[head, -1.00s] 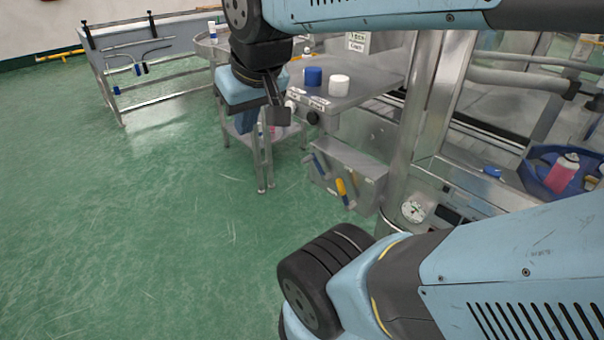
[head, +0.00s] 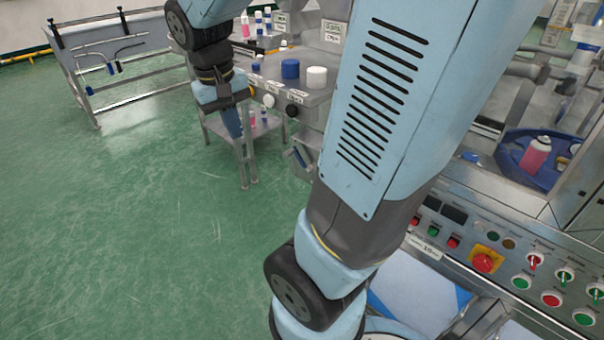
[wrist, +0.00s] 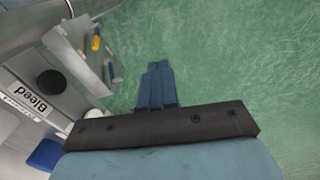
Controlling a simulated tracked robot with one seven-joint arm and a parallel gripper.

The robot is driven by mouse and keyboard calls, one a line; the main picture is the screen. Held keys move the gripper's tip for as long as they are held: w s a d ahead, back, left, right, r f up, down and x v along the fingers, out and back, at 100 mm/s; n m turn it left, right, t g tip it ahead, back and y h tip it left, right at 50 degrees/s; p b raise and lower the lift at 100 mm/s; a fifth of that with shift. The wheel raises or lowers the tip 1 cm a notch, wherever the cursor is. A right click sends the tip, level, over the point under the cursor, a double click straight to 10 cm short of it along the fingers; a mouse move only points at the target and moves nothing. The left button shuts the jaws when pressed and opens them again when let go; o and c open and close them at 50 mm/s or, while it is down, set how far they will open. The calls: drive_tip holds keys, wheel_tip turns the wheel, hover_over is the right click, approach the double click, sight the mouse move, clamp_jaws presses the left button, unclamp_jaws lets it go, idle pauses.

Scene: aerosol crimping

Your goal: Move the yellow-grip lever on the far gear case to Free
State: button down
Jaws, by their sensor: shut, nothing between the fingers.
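A grey gear case (wrist: 72,32) shows at the upper left of the wrist view. In the head view my arm covers most of the case and the yellow grip; the blue-grip lever (head: 299,156) shows beside the arm. I cannot read the lever's position marks. My gripper (wrist: 157,78) is shut and empty, its blue fingers over green floor, apart from the levers. In the head view it hangs left of the case (head: 231,122).
A grey bench with a blue cap (head: 290,69), a white cap (head: 316,77) and knobs, one labelled Bleed (wrist: 51,82), stands close to my gripper. A control panel (head: 485,262) with buttons is at lower right. Open green floor (head: 130,230) lies left.

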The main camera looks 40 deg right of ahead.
drive_tip(key=w+d+f+g+h, duration=0.35)
drive_tip(key=d+f+h, duration=0.2)
drive_tip(key=f, duration=0.55)
drive_tip(key=w+d+f+m+g+h, duration=0.1)
drive_tip(key=w+d+f+g+h, duration=0.35)
drive_tip(key=f, duration=0.75)
drive_tip(key=w+d+f+g+h, duration=0.2)
drive_tip(key=d+f+g+h, duration=0.35)
drive_tip(key=d+f, duration=0.4)
drive_tip(key=s+f+x, duration=0.1)
drive_tip(key=x, duration=0.7)
drive_tip(key=shift+s+r+h, duration=0.15)
drive_tip(key=shift+s+h, duration=0.05)
drive_tip(key=shift+h, duration=0.25)
drive_tip(key=shift+d+t, duration=0.25)
drive_tip(key=shift+w+a, duration=0.1)
drive_tip(key=shift+a, duration=0.15)
drive_tip(key=shift+r, duration=0.15)
